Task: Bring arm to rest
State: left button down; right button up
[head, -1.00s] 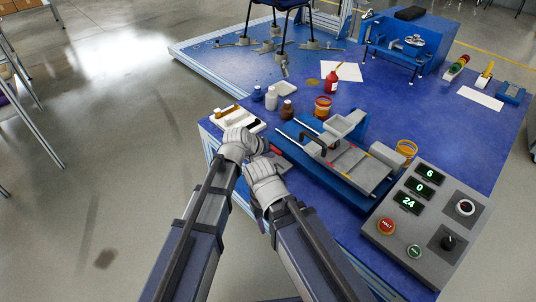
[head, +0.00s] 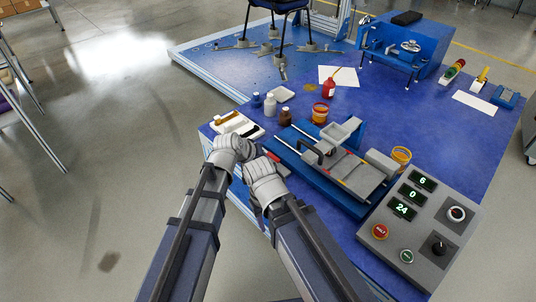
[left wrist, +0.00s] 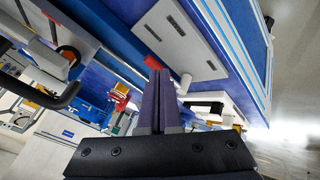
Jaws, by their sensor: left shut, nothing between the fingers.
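My left gripper (head: 246,150) is at the near left edge of the blue table (head: 440,130), on the arm that comes in from the left. In the left wrist view its two dark fingers (left wrist: 160,82) are together with nothing between them. My right arm's wrist (head: 264,180) is close beside it, on the right. The right fingertips are hidden in the head view, so their state does not show. Both arms reach up from the bottom of the head view. Neither is seen holding anything.
A blue and grey fixture (head: 335,170) lies right of my arms, with a grey control box (head: 420,225) in front. A white tray (head: 250,130) is just beyond my left wrist. Bottles (head: 270,104) and an orange tin (head: 320,113) stand behind. Open floor (head: 100,190) is at left.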

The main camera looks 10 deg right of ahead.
pick_arm(q)
jog(key=shift+p+v, duration=0.45)
jog(key=shift+v, duration=0.8)
pick_arm(e)
jog(key=shift+r, duration=0.85)
pick_arm(q)
jog(key=shift+a+f, duration=0.1)
jog(key=shift+a, duration=0.1)
jog(key=s+a+f+g+y, duration=0.3)
jog(key=s+a, duration=0.4)
jog(key=a, duration=0.4)
jog(key=s+a+f+g+y, duration=0.2)
jog(key=s+a, duration=0.5)
jog(key=a, duration=0.4)
jog(key=s+d+m+g+y, duration=0.15)
jog(key=s+d+m, duration=0.3)
jog(key=d, duration=0.65)
notch_tip(320, 180, up, 35)
jog(key=p, duration=3.5)
jog(key=shift+s+n, duration=0.35)
jog(key=shift+s, duration=0.1)
pick_arm(e)
notch_tip(320, 180, up, 35)
